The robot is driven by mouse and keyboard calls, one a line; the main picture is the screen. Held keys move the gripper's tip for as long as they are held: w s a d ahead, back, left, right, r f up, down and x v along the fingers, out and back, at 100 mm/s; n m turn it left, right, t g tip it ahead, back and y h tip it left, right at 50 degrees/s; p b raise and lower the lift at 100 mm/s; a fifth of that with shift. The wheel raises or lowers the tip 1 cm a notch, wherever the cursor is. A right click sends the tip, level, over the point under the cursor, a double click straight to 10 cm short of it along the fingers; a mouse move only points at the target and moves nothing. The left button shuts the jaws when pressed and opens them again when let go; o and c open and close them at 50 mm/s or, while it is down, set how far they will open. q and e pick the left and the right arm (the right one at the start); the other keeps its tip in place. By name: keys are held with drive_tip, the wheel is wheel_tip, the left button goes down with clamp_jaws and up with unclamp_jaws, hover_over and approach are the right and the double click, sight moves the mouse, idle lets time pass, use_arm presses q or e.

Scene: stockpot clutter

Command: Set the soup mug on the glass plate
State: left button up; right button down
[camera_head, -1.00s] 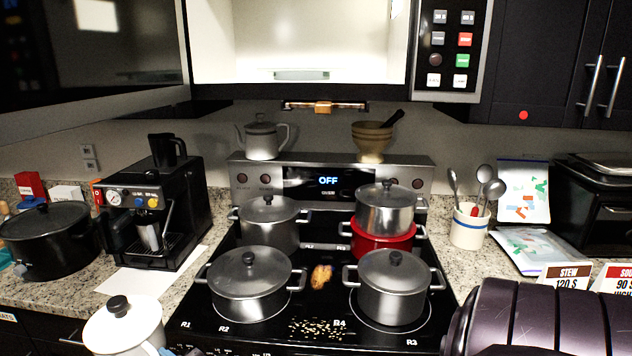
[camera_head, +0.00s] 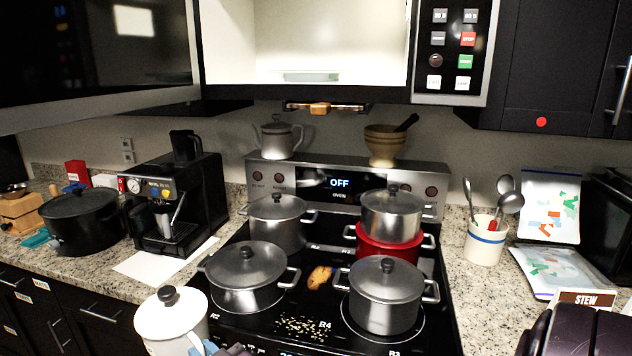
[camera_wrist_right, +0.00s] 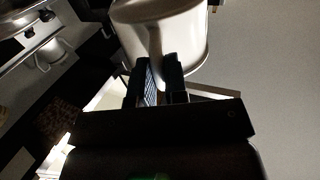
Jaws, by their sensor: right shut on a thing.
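The soup mug (camera_head: 172,324), white with a lid and a black knob, is at the bottom left of the head view, in front of the stove. My right gripper (camera_head: 207,347) shows at its lower right, partly cut off by the frame edge. In the right wrist view the mug (camera_wrist_right: 178,38) fills the top middle, and the gripper (camera_wrist_right: 160,82) is shut on its handle. I cannot make out the glass plate in either view. My left gripper is not in view.
Lidded pots, including a front left pot (camera_head: 247,283) and a front right pot (camera_head: 384,300), crowd the stove. A coffee machine (camera_head: 172,205) and a black pot (camera_head: 82,222) stand on the left counter. A white sheet (camera_head: 140,268) lies on the counter. A utensil crock (camera_head: 484,242) stands right.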

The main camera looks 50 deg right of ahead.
drive_tip(key=shift+s+f+y, duration=0.2)
drive_tip(key=shift+f+y, duration=0.1)
